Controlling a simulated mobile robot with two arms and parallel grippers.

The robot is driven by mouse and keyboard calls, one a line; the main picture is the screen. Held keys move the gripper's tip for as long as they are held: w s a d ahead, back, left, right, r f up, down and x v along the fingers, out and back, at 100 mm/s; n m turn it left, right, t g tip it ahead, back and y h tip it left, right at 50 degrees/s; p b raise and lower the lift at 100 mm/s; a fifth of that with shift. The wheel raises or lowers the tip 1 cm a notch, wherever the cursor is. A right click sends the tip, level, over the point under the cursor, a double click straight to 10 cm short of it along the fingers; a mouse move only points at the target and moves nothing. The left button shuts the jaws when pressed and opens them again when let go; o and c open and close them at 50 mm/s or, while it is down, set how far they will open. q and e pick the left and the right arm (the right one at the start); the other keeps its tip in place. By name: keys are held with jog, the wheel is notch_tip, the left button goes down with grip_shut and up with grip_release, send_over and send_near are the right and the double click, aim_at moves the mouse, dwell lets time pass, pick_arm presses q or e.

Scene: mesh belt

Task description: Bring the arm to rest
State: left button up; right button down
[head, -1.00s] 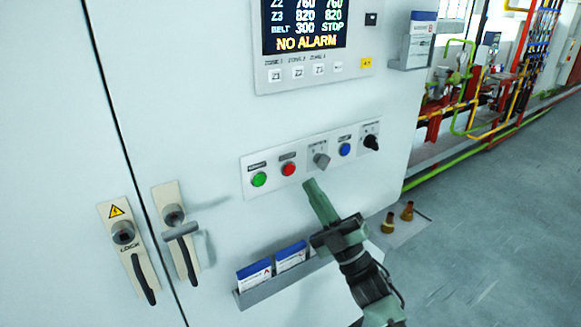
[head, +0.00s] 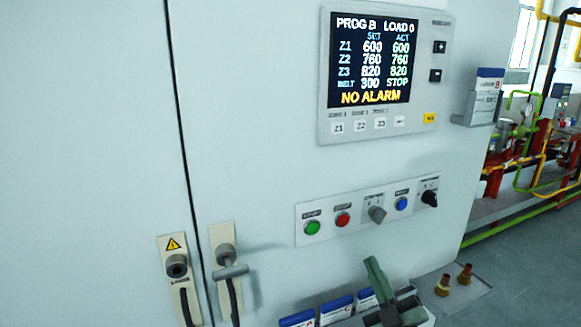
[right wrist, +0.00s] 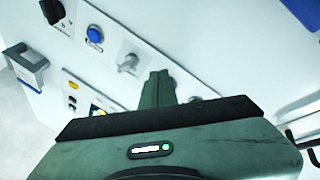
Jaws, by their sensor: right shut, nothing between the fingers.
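My right gripper (head: 373,264) is shut and empty. It points up, just below the button strip (head: 296,224), and shows apart from it in the head view. In the right wrist view its closed fingers (right wrist: 158,76) reach towards the white panel near the grey selector knob (right wrist: 128,64). In the head view the strip carries a green button (head: 312,228), a red button (head: 342,219), a grey selector knob (head: 377,214), a blue button (head: 401,203) and a black knob (head: 429,198). My left gripper is not in view.
The display (head: 370,58) above reads PROG B, LOAD 0, belt STOP, NO ALARM. Blue-and-white cards (head: 336,308) sit below, close to my gripper. Door handles (head: 228,270) stand out at the left. A card holder (head: 478,119) sticks out at the right. Open floor (head: 530,265) lies right.

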jog(key=s+d+f+m+g+h, duration=0.1)
jog(key=s+f+m+g+h, duration=0.2)
jog(key=s+f+g, duration=0.45)
jog(key=s+d+f+m+g+h, duration=0.1)
jog(key=s+f+m+g+h, duration=0.2)
jog(key=f, duration=0.7)
jog(key=s+a+f+m+g+y, duration=0.1)
jog(key=s+f+g, duration=0.25)
jog(key=s, duration=0.75)
jog(key=s+a+f+m+g, duration=0.1)
jog(key=s+f+m+g, duration=0.3)
jog(key=s, duration=0.6)
notch_tip(320, 180, down, 27)
jog(key=s+n+g+b, duration=0.2)
jog(key=s+d+f+g+b, duration=0.1)
jog(key=s+d+f+b, duration=0.1)
jog(key=s+f, duration=1.5)
jog(key=shift+d+f+n, duration=0.3)
jog(key=shift+d+f, duration=0.35)
jog(key=shift+f, duration=0.15)
